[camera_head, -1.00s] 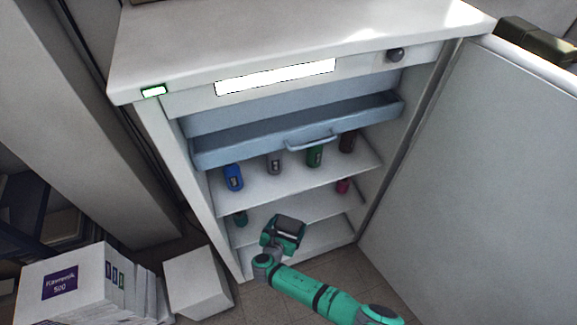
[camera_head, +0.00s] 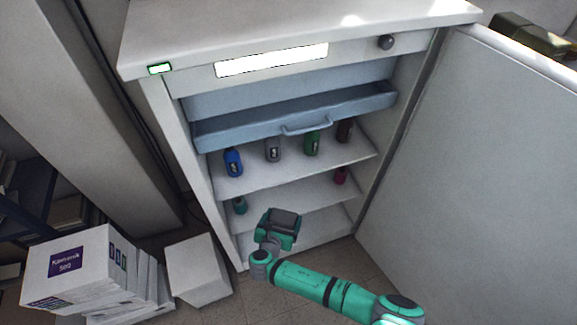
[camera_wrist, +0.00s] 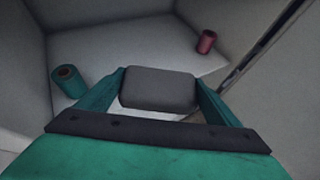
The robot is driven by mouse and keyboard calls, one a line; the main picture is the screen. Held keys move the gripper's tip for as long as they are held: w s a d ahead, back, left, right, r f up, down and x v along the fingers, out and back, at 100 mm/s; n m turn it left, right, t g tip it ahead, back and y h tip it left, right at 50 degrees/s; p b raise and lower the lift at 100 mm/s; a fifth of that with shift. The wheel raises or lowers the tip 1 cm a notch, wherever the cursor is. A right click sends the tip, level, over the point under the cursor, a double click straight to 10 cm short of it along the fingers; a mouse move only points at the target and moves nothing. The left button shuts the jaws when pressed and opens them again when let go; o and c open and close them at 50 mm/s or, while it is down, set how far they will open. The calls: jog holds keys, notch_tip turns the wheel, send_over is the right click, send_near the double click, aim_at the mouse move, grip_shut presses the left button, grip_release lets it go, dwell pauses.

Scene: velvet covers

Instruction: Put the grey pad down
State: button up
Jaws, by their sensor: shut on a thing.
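The grey pad (camera_wrist: 158,88) is a dark grey rounded block held between the two green fingers of my gripper (camera_wrist: 160,92) in the wrist view. In the head view my gripper (camera_head: 279,222) is in front of the cabinet's lower part, and the pad shows there as a dark block. The gripper is shut on the pad. The low shelf (camera_wrist: 135,42) lies beyond the pad and carries a teal cylinder (camera_wrist: 68,80) at left and a red cylinder (camera_wrist: 206,41) at right. I cannot tell whether the pad touches the shelf.
The upper shelf (camera_head: 255,178) holds several coloured bottles under a pulled-out blue-grey drawer (camera_head: 250,128). The open cabinet door (camera_head: 470,170) stands at the right. White boxes (camera_head: 196,270) stand on the floor at left. The middle of the low shelf is clear.

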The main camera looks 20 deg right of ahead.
jog(key=a+r+n+y, duration=0.1)
jog(key=a+r, duration=0.1)
jog(key=r, duration=0.3)
jog(key=a+r+n+y, duration=0.1)
jog(key=a+r, duration=0.1)
jog(key=r, duration=0.3)
jog(key=a+r+n+t, duration=0.1)
jog(key=a+r, duration=0.2)
jog(key=r, duration=0.3)
jog(key=shift+w+y, duration=0.35)
jog(key=shift+y, duration=0.05)
jog(key=shift+w+d, duration=0.1)
